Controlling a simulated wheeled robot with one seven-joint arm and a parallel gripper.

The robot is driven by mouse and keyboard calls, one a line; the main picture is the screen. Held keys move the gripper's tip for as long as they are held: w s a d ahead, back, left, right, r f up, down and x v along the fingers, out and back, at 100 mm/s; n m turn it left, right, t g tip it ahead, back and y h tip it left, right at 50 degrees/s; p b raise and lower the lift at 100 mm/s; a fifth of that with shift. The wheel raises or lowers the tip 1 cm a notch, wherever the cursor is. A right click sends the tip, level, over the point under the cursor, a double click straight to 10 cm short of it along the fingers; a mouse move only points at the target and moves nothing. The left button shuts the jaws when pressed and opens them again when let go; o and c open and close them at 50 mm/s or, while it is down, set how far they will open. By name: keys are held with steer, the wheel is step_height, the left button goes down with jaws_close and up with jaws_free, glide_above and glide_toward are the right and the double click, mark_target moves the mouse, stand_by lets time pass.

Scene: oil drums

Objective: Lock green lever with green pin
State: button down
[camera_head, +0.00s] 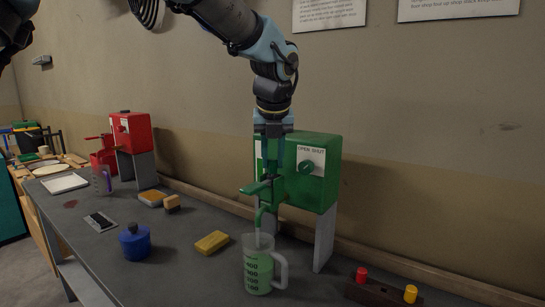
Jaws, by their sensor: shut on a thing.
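I cannot tell whether the pin sits in the lever.
A clear jug (259,268) with green liquid stands under the spout. A rack (376,292) with a red pin and a yellow pin is at the lower right. Yellow sponge (212,243), blue pot (134,243) and red dispenser (131,132) stand on the grey bench (180,262).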

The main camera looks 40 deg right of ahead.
steer(key=shift+f, duration=0.4)
steer(key=c, duration=0.6)
jaws_free()
steer(key=shift+r, duration=0.1)
steer(key=b+v, duration=0.2)
steer(key=v, duration=0.9)
steer(key=w+a+f+n+y, duration=0.1)
steer(key=w+a+f+n, duration=0.4)
steer(key=a+n, duration=0.2)
steer(key=w+a+f+n+g, duration=0.1)
steer(key=w+a+f+n, duration=0.3)
steer(key=a+f+n, duration=0.3)
steer(key=w+a+f+n+y, duration=0.1)
steer(key=w+a+f+n, duration=0.4)
steer(key=a, duration=0.3)
steer(key=s+a+f+n, duration=0.2)
steer(key=a+f+n, duration=0.1)
steer(key=a+n, duration=0.5)
steer(key=s+a+f+n, duration=0.2)
steer(key=a+f+n, duration=0.2)
steer(key=a+n, duration=0.3)
steer(key=s+a+f+n+g, duration=0.1)
steer(key=a+f+n, duration=0.3)
steer(key=a+n, duration=0.4)
steer(key=shift+s+a+f+n+y, duration=0.25)
steer(key=shift+s+a+n+y, duration=0.05)
steer(key=shift+s+a, duration=0.3)
